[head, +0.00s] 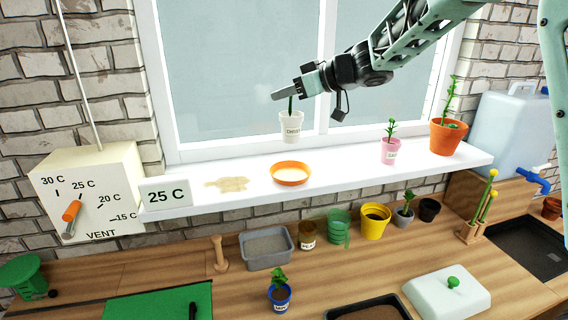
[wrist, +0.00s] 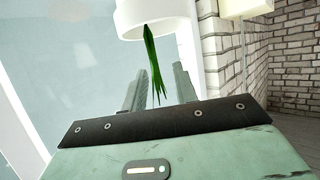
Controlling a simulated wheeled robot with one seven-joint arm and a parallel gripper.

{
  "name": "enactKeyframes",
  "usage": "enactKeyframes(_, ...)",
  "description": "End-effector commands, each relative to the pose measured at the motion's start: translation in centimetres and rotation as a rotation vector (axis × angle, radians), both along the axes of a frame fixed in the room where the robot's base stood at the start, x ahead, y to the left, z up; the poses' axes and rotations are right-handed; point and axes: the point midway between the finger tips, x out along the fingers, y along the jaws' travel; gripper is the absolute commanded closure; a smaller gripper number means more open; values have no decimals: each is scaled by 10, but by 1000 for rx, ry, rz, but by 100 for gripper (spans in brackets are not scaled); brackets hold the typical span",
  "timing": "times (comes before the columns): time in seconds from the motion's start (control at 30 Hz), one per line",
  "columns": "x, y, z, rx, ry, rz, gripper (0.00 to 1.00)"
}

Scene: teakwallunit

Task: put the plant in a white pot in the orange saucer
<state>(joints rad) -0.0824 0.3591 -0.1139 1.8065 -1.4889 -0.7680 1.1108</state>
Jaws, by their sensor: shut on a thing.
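The white pot (head: 291,127) with dark lettering hangs upright under my gripper (head: 284,95), in front of the window's lower frame. Its green plant (head: 291,103) rises into the fingers, and my gripper is shut on it. In the wrist view the white pot (wrist: 150,14) is at the top edge, partly cut off, and the green leaves (wrist: 153,60) run between the two fingers (wrist: 160,88). The orange saucer (head: 291,181) lies on the white sill, below the pot in the head view, with a pale inside and nothing standing in it. The pot appears raised above the sill.
The vent box (head: 90,190) stands left. The bench below holds several pots.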

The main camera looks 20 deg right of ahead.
Motion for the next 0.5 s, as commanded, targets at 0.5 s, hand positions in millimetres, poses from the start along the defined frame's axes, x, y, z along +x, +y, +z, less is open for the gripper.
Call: enactKeyframes(0.5, 0, 0, -66, 1, 2, -1, 100)
